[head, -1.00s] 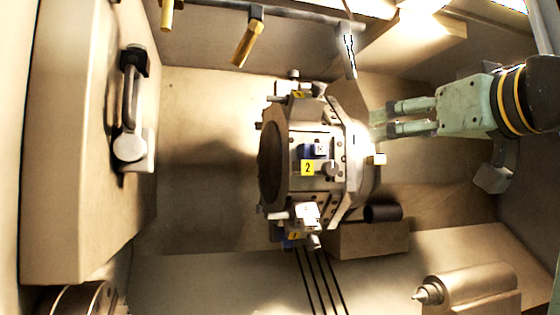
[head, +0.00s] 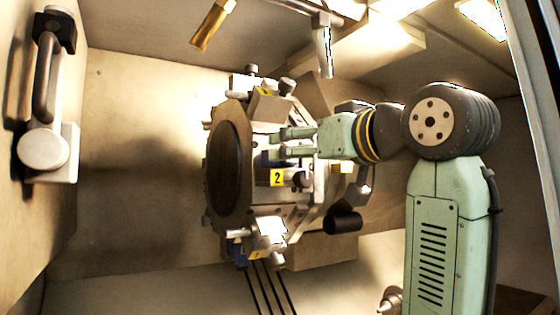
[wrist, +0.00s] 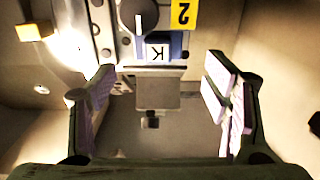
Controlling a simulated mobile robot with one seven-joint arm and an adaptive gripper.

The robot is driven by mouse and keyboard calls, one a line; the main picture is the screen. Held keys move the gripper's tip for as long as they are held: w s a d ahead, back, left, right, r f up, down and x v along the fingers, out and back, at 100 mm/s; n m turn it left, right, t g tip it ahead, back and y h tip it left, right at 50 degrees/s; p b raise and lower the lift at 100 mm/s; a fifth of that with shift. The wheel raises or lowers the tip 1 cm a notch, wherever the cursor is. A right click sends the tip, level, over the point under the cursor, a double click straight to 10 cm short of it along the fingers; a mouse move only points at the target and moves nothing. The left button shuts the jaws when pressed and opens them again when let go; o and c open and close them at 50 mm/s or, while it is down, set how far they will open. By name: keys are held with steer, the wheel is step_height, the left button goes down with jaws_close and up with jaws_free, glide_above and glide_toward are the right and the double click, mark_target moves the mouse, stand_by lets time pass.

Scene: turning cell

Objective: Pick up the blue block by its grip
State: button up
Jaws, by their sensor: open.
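The blue block (head: 268,160) sits in a station of the turret, just above the yellow number 2 plate (head: 277,178). In the wrist view the blue block (wrist: 176,46) carries a white label with a K. A grey squarish piece (wrist: 157,94), which may be its grip, sticks out below it toward my fingers. My gripper (head: 284,143) is open in front of this station and partly hides the block in the head view. In the wrist view my gripper (wrist: 158,105) has its fingers apart on either side of the grey piece, with no contact visible.
The turret (head: 226,170) has other tool stations above and below, with another blue part (head: 238,254) at the lower one. A round dark knob (wrist: 139,15) is close beside the block. Machine walls enclose the space; a black cylinder (head: 343,221) is at lower right.

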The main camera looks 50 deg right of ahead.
mark_target(292, 163)
steer(key=x, duration=0.1)
steer(key=p+x, duration=0.1)
steer(key=x, duration=0.1)
steer(key=p+x, duration=0.1)
steer(key=x, duration=0.1)
steer(key=shift+d+f, duration=0.15)
steer(key=shift+f, duration=0.25)
steer(key=shift+c, duration=0.4)
steer(key=shift+s, duration=0.1)
steer(key=c, duration=1.3)
steer(key=shift+r, duration=0.1)
